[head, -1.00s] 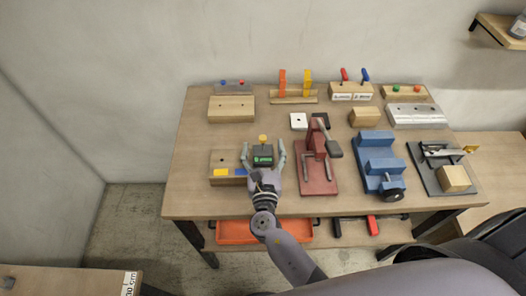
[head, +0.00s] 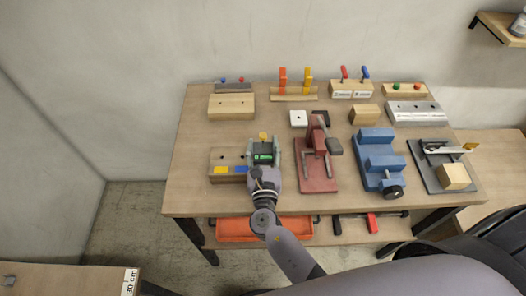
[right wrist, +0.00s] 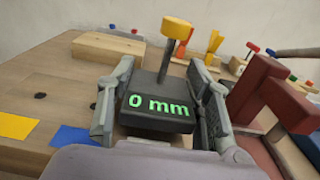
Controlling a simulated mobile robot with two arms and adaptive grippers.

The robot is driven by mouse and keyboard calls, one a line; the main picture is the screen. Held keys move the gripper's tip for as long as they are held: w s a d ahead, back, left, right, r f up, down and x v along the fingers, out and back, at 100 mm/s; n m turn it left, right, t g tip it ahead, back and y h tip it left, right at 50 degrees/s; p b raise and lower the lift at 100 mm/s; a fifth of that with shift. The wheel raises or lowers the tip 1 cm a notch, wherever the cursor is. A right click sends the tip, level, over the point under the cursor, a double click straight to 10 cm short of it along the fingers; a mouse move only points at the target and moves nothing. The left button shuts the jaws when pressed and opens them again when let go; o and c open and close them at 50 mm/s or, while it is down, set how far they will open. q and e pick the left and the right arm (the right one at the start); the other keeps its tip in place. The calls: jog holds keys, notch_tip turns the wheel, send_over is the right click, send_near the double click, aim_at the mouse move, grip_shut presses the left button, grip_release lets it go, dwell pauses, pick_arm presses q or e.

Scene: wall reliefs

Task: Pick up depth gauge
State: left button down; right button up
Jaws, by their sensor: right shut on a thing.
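The depth gauge (head: 263,156) is a small dark box with a green display and a yellow knob on top. In the right wrist view the gauge (right wrist: 157,112) reads "0 mm" and sits upright between the fingers. My right gripper (head: 264,149) is shut on its two sides, near the front left of the workbench. Whether the gauge's underside touches anything is hidden. My left gripper is not in view.
A wooden block (head: 226,158) with yellow and blue patches is just left of the gauge. A red clamp fixture (head: 317,172) stands close on the right, with a blue vise (head: 378,162) beyond. Wooden blocks and tool holders line the back of the workbench (head: 190,195).

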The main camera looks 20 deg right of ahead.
jog(key=shift+r, duration=0.1)
jog(key=shift+c, duration=0.6)
notch_tip(320, 180, up, 10)
jog(key=p, duration=0.9)
jog(key=s+d+f+n+y+b, duration=0.15)
jog(key=s+d+f+b, duration=0.25)
jog(key=s+b, duration=0.4)
jog(key=s+r+n+y+b, duration=0.1)
jog(key=s+r+y+b, duration=0.2)
jog(key=s+b, duration=0.2)
jog(key=shift+s+n+t+b, duration=0.3)
jog(key=shift+s+n, duration=0.05)
jog(key=shift+s, duration=0.3)
jog(key=shift+y, duration=0.25)
